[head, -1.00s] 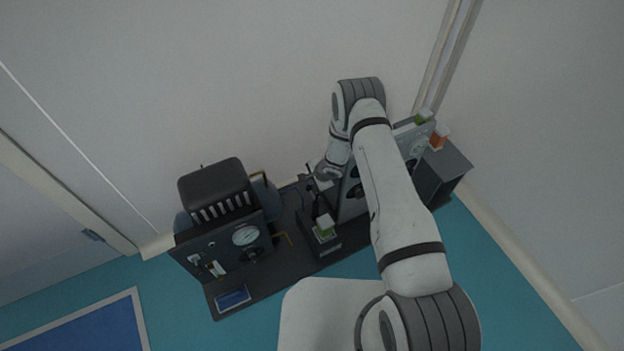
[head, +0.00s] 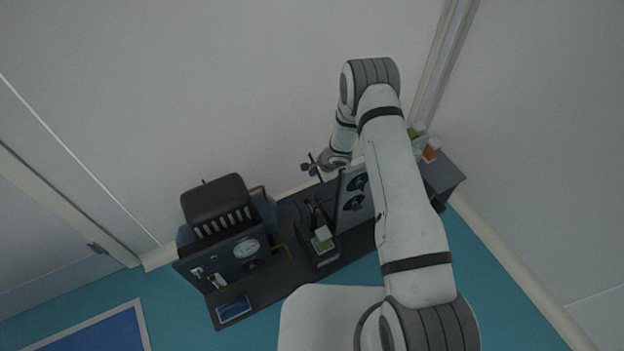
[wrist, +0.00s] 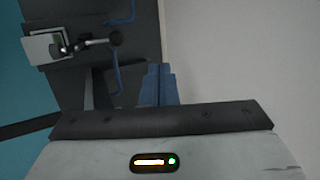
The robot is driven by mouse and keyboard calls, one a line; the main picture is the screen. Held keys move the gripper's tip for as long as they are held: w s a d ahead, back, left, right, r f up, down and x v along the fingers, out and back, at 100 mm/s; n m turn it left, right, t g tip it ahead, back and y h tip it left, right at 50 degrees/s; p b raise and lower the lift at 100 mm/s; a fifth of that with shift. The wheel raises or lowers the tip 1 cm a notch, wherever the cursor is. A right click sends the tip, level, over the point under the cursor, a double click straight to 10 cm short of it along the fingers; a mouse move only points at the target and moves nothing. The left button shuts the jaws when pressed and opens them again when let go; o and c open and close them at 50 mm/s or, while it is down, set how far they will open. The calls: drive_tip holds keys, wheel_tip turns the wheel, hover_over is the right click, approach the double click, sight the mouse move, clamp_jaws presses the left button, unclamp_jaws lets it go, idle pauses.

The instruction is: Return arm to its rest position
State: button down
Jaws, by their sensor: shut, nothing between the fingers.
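My arm (head: 405,200) reaches up over the bench and bends back at its elbow. My gripper (head: 313,172) is above the back edge of the dark bench, small and partly hard to make out in the head view. In the wrist view, the two blue fingers of my gripper (wrist: 158,84) are together, with nothing seen between them. They appear apart from the equipment below.
The dark bench (head: 285,286) carries a gauge panel (head: 225,262), a small block with a white-and-green top (head: 322,238) and a panel with round dark parts (head: 354,192). Orange (head: 432,150) and green-topped containers stand right. A pale wall (head: 260,90) rises behind.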

drive_tip(key=shift+d+r, duration=0.15)
drive_tip(key=shift+r, duration=0.65)
drive_tip(key=shift+w, duration=0.1)
